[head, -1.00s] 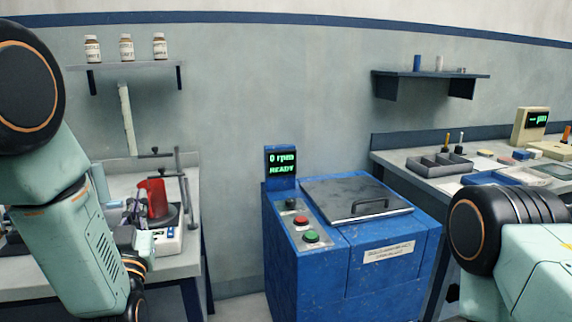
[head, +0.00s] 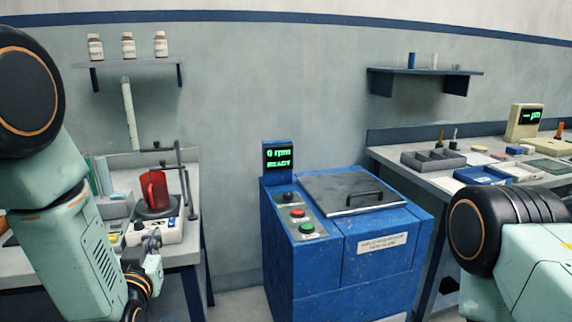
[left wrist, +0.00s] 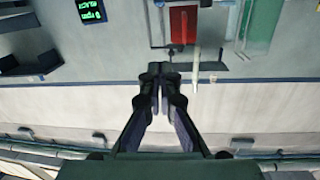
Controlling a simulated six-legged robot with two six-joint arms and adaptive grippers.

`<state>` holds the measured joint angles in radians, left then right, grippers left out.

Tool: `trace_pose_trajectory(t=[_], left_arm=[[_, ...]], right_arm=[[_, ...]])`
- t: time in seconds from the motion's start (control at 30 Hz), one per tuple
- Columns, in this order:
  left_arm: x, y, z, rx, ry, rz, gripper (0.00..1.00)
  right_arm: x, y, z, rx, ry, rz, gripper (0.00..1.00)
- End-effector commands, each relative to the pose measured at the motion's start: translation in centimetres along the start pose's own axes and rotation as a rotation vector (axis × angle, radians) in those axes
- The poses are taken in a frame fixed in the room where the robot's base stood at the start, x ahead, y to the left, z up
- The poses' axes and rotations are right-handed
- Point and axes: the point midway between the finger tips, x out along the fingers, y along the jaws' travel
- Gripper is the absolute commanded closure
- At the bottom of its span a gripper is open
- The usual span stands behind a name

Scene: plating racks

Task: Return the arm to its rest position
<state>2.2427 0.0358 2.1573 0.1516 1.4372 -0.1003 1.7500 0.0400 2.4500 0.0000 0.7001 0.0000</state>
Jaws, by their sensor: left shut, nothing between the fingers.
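My left arm (head: 75,240) comes in from the left in the head view, bent down in front of the left bench. Its gripper (head: 153,240) shows small beside the forearm, in front of the bench edge, partly hidden by the arm. In the left wrist view the gripper's two dark fingers (left wrist: 163,75) are together, with nothing between them. My right arm (head: 510,235) shows at the lower right; its gripper is out of view.
A red beaker (head: 154,190) stands on a white hotplate (head: 165,231) on the left bench, close to my left gripper. A blue machine (head: 380,266) reading "0 rpm READY" stands in the middle. The right bench (head: 440,182) holds trays. Shelves hang on the wall.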

Motion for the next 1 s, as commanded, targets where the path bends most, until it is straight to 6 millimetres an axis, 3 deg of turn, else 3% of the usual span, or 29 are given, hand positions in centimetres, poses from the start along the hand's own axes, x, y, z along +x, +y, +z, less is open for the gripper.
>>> trace_pose_trajectory(t=[0.17, 0.27, 0.4, 0.5, 0.6, 0.8, 0.9, 1.0], left_arm=[[-3.5, 0.9, 8.5, -0.007, -0.304, 0.054, 1.00], [-7.1, 1.3, 13.9, -0.008, -0.505, 0.083, 1.00], [-13.5, 1.4, 20.7, -0.001, -0.782, 0.114, 1.00], [-18.9, 1.2, 24.6, 0.007, -0.974, 0.130, 1.00], [-24.7, 0.9, 27.8, 0.019, -1.159, 0.145, 1.00], [-34.6, -0.2, 31.5, 0.044, -1.430, 0.163, 1.00], [-37.2, -0.6, 32.5, 0.050, -1.489, 0.162, 1.00], [-38.2, -0.7, 33.0, 0.052, -1.511, 0.160, 1.00]], right_arm=[[0.1, 0.0, 0.0, 0.000, 0.000, 0.000, 0.60], [0.1, 0.0, 0.0, 0.000, 0.000, 0.000, 0.60], [0.1, 0.0, 0.0, 0.000, 0.000, 0.000, 0.60], [0.2, 0.0, 0.0, 0.000, 0.000, 0.000, 0.60], [0.2, 0.0, 0.0, 0.000, 0.000, 0.000, 0.60], [0.3, 0.0, 0.0, 0.000, 0.000, 0.000, 0.60], [0.3, 0.0, 0.0, 0.000, 0.000, 0.000, 0.60], [0.3, 0.0, 0.0, 0.000, 0.000, 0.000, 0.60]])
